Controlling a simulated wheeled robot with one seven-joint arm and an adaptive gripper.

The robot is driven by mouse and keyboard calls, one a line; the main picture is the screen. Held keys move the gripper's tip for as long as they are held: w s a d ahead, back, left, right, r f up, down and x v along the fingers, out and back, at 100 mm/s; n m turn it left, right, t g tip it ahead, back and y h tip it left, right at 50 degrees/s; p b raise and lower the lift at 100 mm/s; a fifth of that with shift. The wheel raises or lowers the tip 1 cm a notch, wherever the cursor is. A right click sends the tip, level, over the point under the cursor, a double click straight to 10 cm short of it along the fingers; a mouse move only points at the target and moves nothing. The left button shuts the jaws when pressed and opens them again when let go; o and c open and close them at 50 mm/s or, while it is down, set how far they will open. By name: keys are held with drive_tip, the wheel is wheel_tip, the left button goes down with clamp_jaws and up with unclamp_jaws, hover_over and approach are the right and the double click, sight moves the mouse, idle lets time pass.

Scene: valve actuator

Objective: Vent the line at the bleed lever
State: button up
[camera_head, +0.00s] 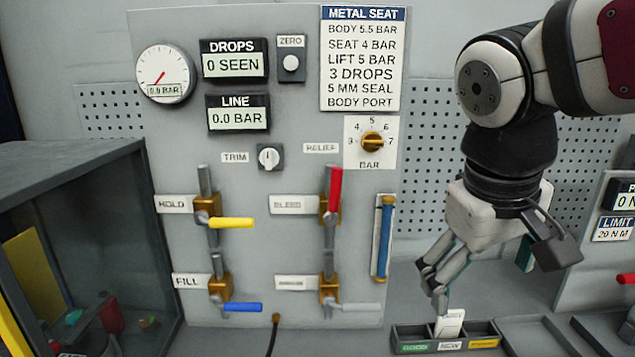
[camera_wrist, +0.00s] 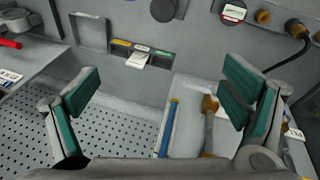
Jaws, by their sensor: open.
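The bleed lever (camera_head: 335,189) is a red handle standing upright on a brass valve beside the "BLEED" label (camera_head: 288,204), on the grey panel in the head view. My gripper (camera_head: 438,288) is to the right of and below it, well apart from it, pointing down above the small card tray. In the wrist view my gripper (camera_wrist: 165,95) is open, with its green-padded fingers wide apart and nothing between them. The line display (camera_head: 238,113) reads 0.0 BAR, and the round gauge (camera_head: 165,75) also reads 0.0 BAR. I cannot make out the red lever in the wrist view.
The yellow hold lever (camera_head: 232,223), blue fill lever (camera_head: 242,307) and a grey lever (camera_head: 362,306) lie horizontal. A blue tube (camera_head: 383,238) is upright right of the bleed valve. The card tray (camera_head: 412,345) is below my gripper. A dark open cabinet (camera_head: 75,165) stands left.

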drive_tip(key=s+f+m+t+y, duration=0.2)
drive_tip(key=s+f, duration=0.1)
drive_tip(key=s, duration=0.4)
drive_tip(key=shift+a+t, duration=0.25)
drive_tip(key=shift+t, duration=0.15)
drive_tip(key=shift+s, duration=0.1)
idle(1.2)
